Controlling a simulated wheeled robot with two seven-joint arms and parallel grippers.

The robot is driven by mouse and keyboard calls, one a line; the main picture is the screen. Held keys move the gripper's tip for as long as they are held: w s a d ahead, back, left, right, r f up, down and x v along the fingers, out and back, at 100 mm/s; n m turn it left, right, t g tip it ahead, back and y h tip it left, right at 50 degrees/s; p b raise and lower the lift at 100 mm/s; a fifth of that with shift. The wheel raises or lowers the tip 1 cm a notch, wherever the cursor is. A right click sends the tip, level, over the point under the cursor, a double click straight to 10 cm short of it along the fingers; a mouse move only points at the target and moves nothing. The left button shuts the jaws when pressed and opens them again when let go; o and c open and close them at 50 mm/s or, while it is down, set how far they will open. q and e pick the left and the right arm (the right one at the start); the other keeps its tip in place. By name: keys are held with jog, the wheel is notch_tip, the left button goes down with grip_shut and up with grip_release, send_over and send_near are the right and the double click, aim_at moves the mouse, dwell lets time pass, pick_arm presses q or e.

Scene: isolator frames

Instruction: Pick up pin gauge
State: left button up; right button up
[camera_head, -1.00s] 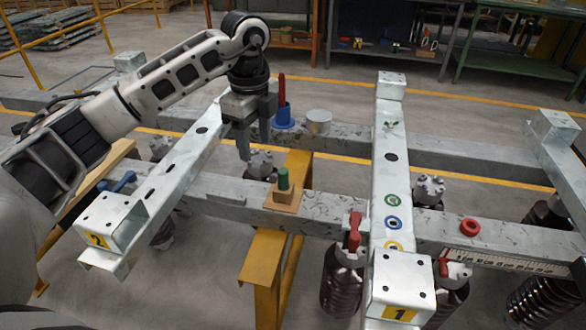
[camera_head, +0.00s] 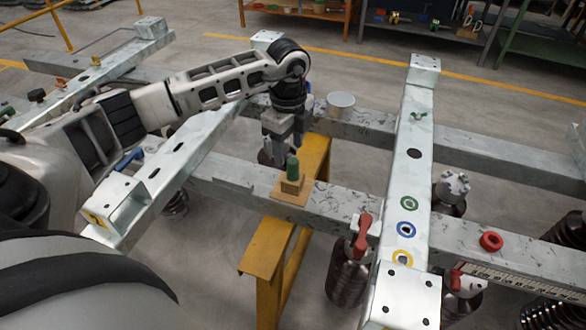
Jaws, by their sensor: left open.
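A green cylinder (camera_head: 292,168), likely the handle of the pin gauge, stands upright in a small wooden block (camera_head: 291,185) on the galvanised cross beam. My left gripper (camera_head: 284,146) points down with its fingers apart, just behind and above the green cylinder in the picture. I cannot tell whether a finger touches it. Nothing shows between the fingers. The red pin in a blue base is mostly hidden behind my left gripper. My right gripper is not in view.
A grey-white round cup (camera_head: 340,104) stands on the far beam. A long upright-ended beam (camera_head: 411,160) with coloured rings lies to the right. A red lever (camera_head: 362,235) and a red ring (camera_head: 491,242) are near it. A yellow support (camera_head: 268,248) is below.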

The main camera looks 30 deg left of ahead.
aim_at(293, 160)
pick_arm(q)
jog(key=f, duration=0.5)
jog(key=shift+w+d+f+p, duration=0.25)
jog(key=shift+d+f+p, duration=0.05)
jog(key=shift+d, duration=0.05)
jog(key=c, duration=1)
